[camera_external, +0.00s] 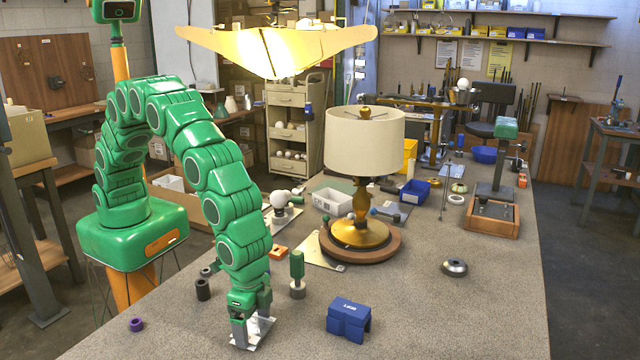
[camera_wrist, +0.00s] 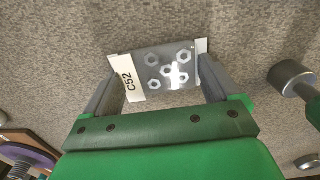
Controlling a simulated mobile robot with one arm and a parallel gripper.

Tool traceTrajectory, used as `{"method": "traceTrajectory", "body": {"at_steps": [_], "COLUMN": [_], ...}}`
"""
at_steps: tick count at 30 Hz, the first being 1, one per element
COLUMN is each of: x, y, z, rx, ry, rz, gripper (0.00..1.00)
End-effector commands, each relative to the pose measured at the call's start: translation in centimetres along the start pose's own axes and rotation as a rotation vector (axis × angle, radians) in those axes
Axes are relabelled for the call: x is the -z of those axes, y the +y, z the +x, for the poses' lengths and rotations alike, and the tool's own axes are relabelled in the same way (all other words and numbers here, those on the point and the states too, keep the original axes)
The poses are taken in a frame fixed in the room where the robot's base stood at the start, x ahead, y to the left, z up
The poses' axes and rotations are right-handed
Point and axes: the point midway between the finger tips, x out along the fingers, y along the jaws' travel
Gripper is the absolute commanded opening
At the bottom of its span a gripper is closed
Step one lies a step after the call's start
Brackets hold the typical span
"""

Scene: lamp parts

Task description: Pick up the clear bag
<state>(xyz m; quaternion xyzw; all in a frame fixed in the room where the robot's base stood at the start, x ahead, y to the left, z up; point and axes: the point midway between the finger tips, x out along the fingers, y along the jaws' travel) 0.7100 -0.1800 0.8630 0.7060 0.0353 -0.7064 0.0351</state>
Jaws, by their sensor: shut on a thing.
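The clear bag (camera_wrist: 168,68) lies between my fingers in the wrist view. It is flat, with several hex nuts showing through it and a white label strip reading C52 on its left. In the external view the bag (camera_external: 260,331) is a small pale patch at the near part of the bench, partly hidden by my fingers. My gripper (camera_wrist: 160,80) is shut on the bag, with one finger at each side of it. In the external view my gripper (camera_external: 250,328) points down, low at the bench top. Any gap below the bag cannot be told.
A blue block (camera_external: 348,320) stands to the right. A green-handled tool with a metal end (camera_external: 297,275) stands just behind. A black cylinder (camera_external: 203,289) and purple ring (camera_external: 136,323) lie to the left. The lamp (camera_external: 364,145) is farther back. The front right bench is clear.

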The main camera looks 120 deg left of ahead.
Motion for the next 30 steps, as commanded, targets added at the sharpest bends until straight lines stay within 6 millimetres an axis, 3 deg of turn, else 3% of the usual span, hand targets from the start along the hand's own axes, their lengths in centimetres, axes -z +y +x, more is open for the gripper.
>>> {"method": "traceTrajectory", "body": {"at_steps": [5, 12, 17, 30], "x": [0.0, 0.0, -1.2, -5.5], "y": [0.0, 0.0, -0.4, -2.0], "z": [-0.6, -3.6, -4.7, -9.6], "rx": [0.0, -0.003, -0.001, -0.001], "ry": [0.002, 0.006, 0.002, 0.002], "rz": [0.0, 0.0, 0.0, 0.0], "gripper": [0.58, 0.58, 0.58, 0.58]}}
